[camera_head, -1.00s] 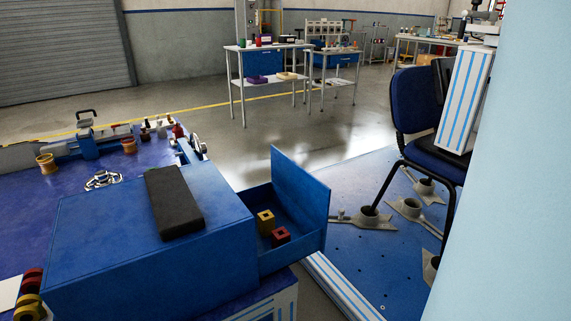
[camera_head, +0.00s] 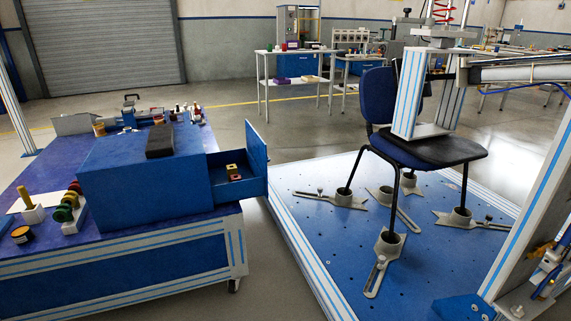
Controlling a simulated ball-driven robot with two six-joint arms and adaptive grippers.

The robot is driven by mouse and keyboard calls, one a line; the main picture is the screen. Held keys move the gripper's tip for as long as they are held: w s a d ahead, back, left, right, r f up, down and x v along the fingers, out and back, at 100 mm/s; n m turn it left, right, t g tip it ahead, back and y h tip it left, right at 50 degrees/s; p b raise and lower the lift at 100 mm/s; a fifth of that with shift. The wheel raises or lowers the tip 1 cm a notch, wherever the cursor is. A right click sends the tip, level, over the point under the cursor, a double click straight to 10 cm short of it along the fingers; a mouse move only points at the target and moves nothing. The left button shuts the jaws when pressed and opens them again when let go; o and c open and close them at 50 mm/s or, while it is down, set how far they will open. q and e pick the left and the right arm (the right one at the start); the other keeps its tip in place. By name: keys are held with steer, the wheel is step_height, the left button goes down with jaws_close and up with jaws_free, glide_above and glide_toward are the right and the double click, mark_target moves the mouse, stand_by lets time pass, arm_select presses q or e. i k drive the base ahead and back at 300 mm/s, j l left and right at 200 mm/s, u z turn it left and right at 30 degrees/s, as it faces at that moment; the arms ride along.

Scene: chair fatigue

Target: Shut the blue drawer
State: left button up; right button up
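The blue drawer (camera_head: 257,156) stands pulled out from the right side of a blue cabinet box (camera_head: 130,190). Its front panel is upright and well apart from the box. A yellow block (camera_head: 231,169) and a red block (camera_head: 235,178) lie inside the drawer. The box sits on a blue-topped workbench (camera_head: 110,265) at the left of the view. Neither of my grippers shows in the head view.
A dark pad (camera_head: 160,141) lies on the box. Coloured rings (camera_head: 68,205) stand on the bench. To the right, a blue chair (camera_head: 375,97) stands on a perforated blue platform (camera_head: 330,240) in a test frame. A strip of grey floor (camera_head: 262,270) separates bench and platform.

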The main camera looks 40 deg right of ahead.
mark_target(251, 162)
steer(key=k+l, duration=0.3)
steer(key=l, duration=0.15)
steer(key=k+l+z, duration=0.1)
steer(key=k+l, duration=0.2)
steer(key=k+l+z, duration=0.1)
steer(key=k+l, duration=0.15)
steer(key=l, duration=1.6)
steer(key=j+z, duration=0.2)
steer(key=j, duration=1.55)
steer(key=i+j, duration=0.15)
steer(key=j, duration=0.15)
steer(key=i+j+z, duration=0.1)
steer(key=i+j, duration=0.25)
steer(key=j, duration=0.25)
steer(key=i+j+z, duration=0.1)
steer(key=j, duration=0.2)
steer(key=i, duration=0.05)
